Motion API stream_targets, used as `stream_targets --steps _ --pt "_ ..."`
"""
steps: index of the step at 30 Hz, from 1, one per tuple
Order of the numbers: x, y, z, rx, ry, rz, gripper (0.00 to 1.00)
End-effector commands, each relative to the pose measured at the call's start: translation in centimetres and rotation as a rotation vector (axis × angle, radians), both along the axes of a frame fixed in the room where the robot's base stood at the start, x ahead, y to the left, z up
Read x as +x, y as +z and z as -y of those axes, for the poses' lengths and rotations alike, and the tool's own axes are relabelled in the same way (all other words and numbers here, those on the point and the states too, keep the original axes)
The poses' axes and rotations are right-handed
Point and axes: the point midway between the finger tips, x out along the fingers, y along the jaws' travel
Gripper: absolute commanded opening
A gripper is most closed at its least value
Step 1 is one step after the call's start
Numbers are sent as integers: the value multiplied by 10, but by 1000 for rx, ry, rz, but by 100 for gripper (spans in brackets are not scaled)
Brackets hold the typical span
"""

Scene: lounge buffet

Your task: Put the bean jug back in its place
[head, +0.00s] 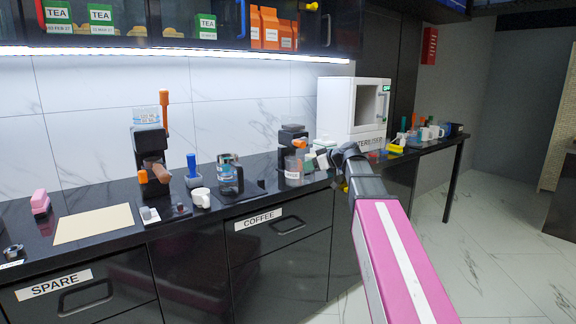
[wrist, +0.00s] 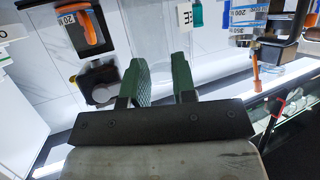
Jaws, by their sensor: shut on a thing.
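The bean jug (head: 293,171), apparently the clear vessel with a pale label, is in front of the dark grinder (head: 292,132) on the black counter. My gripper (head: 311,160) is at its right side, shut on what seems to be this jug. The contact is too small to make out, and I cannot tell whether the jug touches the counter.
A white sterilizer box (head: 350,108) stands right of the grinder. A glass-and-dark vessel (head: 230,175), a white mug (head: 201,198), a blue-handled tool (head: 192,172) and a coffee machine (head: 152,150) stand to the left. A beige mat (head: 94,225) lies bare at the far left.

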Motion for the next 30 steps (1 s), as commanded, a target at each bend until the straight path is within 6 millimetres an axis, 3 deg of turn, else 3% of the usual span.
stream_targets --steps 6,14,22,30 --pt "23 0 -35 1 0 1 0" --pt "30 0 -49 0 -1 0 0" --pt "51 1 -82 1 0 1 0" --pt "50 -5 -82 1 -2 0 0"
